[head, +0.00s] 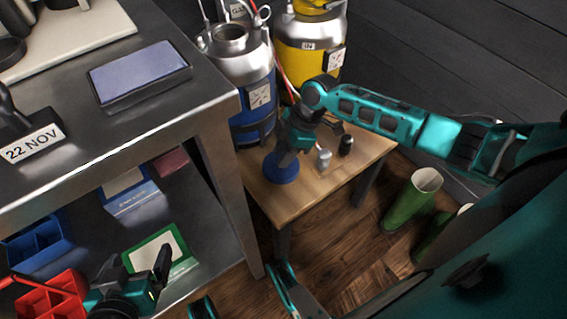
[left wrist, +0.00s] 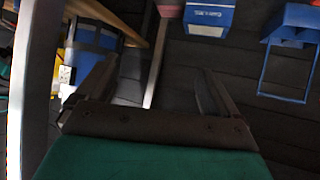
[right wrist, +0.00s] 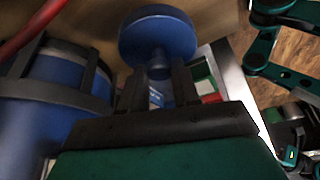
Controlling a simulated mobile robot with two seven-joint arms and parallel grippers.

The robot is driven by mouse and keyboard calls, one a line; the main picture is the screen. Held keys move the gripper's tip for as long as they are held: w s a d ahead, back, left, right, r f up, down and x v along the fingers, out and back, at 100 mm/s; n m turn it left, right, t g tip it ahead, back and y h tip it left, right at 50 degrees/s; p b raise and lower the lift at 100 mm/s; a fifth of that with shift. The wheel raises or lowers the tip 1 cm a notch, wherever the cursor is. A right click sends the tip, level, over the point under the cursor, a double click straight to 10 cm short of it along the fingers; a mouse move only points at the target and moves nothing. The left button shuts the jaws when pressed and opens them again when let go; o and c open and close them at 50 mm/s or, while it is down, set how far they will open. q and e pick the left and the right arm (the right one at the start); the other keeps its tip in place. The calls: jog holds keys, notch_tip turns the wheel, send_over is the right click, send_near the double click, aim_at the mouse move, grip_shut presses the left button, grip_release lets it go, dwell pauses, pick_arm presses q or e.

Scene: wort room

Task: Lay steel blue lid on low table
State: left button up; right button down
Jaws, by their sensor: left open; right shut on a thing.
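The steel blue lid (head: 281,169) is a round disc with a knob, at the near left part of the low wooden table (head: 316,187). My right gripper (head: 290,148) is shut on the lid's knob from above. In the right wrist view the lid (right wrist: 157,36) shows with its knob between the fingers (right wrist: 158,76). The disc lies flat to the tabletop; whether it touches the wood or hovers just above, I cannot tell. My left gripper (head: 138,262) is open and empty at the steel bench's lower shelf; its open fingers also show in the left wrist view (left wrist: 155,82).
Blue (head: 252,95) and yellow (head: 312,60) kegs stand behind. The steel bench (head: 150,135) borders the table's left.

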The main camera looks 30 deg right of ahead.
notch_tip(320, 180, down, 4)
jog(key=shift+r+b, duration=0.1)
jog(key=shift+b, duration=0.7)
jog(key=c, duration=0.8)
grip_release()
jog(key=shift+f, duration=0.2)
pick_arm(q)
jog(key=shift+w+d+f, duration=0.15)
jog(key=shift+w+f, duration=0.05)
jog(key=shift+f, duration=0.1)
pick_arm(e)
jog(key=shift+r, duration=0.1)
